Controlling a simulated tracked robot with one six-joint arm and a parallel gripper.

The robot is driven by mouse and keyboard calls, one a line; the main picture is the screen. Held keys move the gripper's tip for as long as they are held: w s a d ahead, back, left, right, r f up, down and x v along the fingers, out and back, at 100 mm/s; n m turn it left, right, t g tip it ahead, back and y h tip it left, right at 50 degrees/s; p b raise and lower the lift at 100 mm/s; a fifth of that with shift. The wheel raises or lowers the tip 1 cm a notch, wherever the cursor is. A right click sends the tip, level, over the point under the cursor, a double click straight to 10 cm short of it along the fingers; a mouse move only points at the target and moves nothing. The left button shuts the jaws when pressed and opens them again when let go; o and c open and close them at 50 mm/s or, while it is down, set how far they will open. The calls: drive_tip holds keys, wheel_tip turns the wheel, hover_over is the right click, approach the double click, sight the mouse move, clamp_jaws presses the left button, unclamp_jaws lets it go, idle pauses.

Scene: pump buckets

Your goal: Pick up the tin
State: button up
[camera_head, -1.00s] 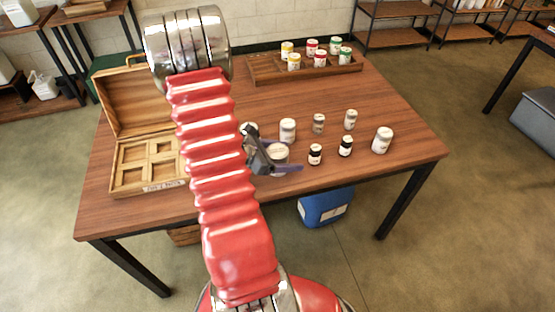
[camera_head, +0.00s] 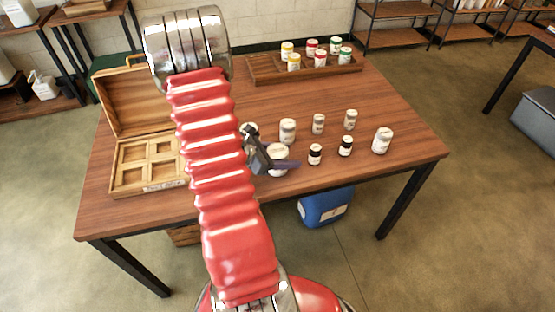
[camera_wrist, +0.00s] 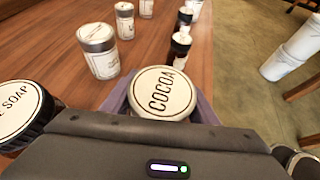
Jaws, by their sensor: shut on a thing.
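A round tin with a white lid reading COCOA (camera_wrist: 162,93) sits between the fingers of my gripper (camera_wrist: 160,108) in the wrist view. My gripper is shut on this cocoa tin. In the head view, my gripper (camera_head: 275,163) is over the front middle of the table, and the tin (camera_head: 277,155) shows partly behind it. The tin's lower part is hidden, so I cannot tell whether it touches the table. Several other tins and jars stand close by, among them a grey-lidded tin (camera_head: 287,131) just behind and a white tin (camera_head: 382,140) to the right.
The wooden table (camera_head: 410,150) has clear room at its right. An open wooden case (camera_head: 150,165) with square compartments is at the left. A tray (camera_head: 262,70) with several coloured jars stands at the back. A jar reading SOAP (camera_wrist: 20,112) is close beside my gripper.

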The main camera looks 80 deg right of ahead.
drive_tip(key=shift+r, duration=5)
